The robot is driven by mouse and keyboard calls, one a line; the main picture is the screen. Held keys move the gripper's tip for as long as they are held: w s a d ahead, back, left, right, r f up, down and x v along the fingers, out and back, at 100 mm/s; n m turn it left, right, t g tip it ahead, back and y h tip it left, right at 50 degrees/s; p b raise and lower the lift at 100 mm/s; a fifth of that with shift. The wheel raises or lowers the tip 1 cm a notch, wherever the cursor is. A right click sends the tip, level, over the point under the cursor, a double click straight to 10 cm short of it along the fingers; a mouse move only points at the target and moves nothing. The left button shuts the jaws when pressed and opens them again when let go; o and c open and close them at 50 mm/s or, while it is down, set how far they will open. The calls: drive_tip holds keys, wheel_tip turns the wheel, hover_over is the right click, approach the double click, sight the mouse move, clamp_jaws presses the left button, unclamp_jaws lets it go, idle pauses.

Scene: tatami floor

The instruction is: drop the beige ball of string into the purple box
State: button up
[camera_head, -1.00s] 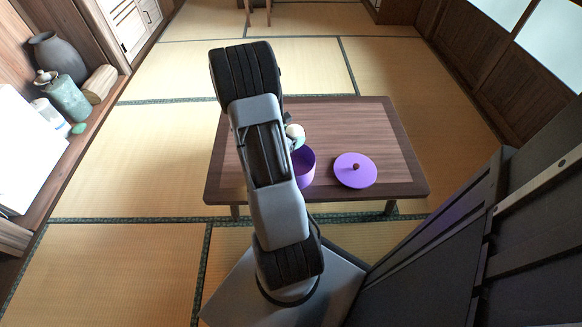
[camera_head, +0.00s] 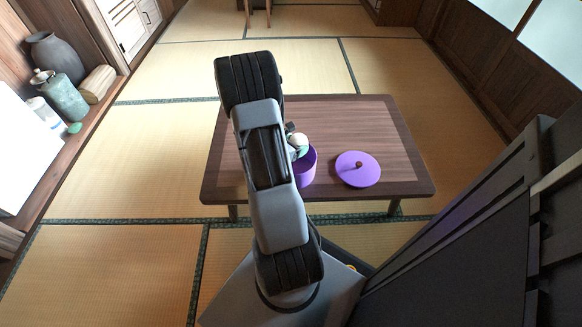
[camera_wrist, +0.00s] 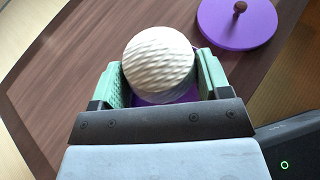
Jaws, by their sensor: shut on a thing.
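The beige ball of string (camera_wrist: 158,62) is between the green fingers of my gripper (camera_wrist: 160,78) in the wrist view, and the gripper is shut on it. In the head view the ball (camera_head: 298,140) shows just right of my arm, above the purple box (camera_head: 306,168). My arm hides the left part of the box. In the wrist view a bit of the purple box (camera_wrist: 150,99) shows under the ball, mostly hidden by the ball and gripper.
A purple lid with a brown knob (camera_head: 357,170) lies on the low wooden table (camera_head: 400,150), right of the box. The table top is otherwise clear where visible. A shelf with a dark vase (camera_head: 55,57) and a green jar (camera_head: 66,98) stands at the left.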

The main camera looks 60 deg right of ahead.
drive_tip(key=o, duration=1)
drive_tip(key=p+v, duration=0.4)
drive_tip(key=v, duration=0.9)
drive_tip(key=shift+w+a+r, duration=0.1)
drive_tip(key=shift+a+r, duration=0.15)
drive_tip(key=shift+a, duration=0.1)
